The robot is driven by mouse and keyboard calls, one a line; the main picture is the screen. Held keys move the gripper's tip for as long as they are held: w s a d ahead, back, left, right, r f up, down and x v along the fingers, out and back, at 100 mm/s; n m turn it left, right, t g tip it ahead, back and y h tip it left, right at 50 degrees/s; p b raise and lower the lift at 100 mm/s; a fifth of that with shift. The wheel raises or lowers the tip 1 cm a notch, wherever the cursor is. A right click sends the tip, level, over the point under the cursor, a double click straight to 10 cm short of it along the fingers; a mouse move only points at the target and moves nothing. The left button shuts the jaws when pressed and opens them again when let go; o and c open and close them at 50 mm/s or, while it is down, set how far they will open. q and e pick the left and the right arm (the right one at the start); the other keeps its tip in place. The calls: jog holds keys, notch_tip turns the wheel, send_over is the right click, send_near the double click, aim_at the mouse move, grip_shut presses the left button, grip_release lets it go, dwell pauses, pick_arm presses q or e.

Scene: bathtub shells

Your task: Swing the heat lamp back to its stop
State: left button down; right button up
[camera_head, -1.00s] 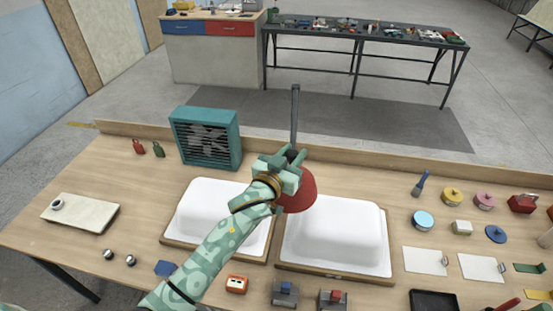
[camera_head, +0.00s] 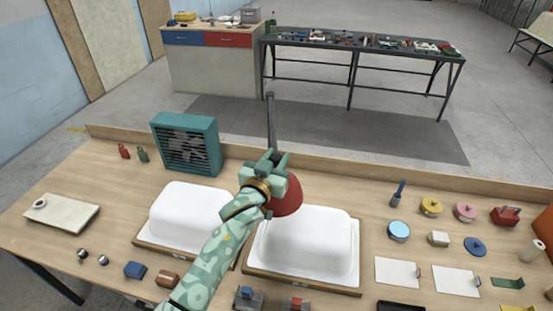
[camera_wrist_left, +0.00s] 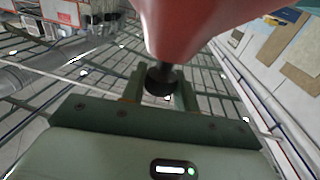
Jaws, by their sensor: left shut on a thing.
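The heat lamp has a red shade (camera_head: 289,197) and a grey upright post (camera_head: 271,120) at the back of the bench. The shade hangs over the rear left part of the right white shell (camera_head: 310,245). My left gripper (camera_head: 268,163) is at the shade's left rear side and hides part of the lamp's arm. In the left wrist view my gripper fingers (camera_wrist_left: 160,88) are on either side of a black knob (camera_wrist_left: 161,78) beneath the red shade (camera_wrist_left: 195,25), shut on it. My right gripper is out of view.
The left white shell (camera_head: 185,215) lies partly under my left arm. A teal fan (camera_head: 187,143) stands behind it. Tins, a brush (camera_head: 398,193) and white cards (camera_head: 397,272) occupy the right side. A low wooden ledge (camera_head: 345,172) runs along the back.

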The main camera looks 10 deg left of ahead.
pick_arm(q)
jog(key=c, duration=1.1)
grip_release()
jog(key=v, duration=1.6)
jog(key=shift+s, duration=0.15)
jog(key=shift+a, duration=0.1)
jog(key=shift+c, duration=0.3)
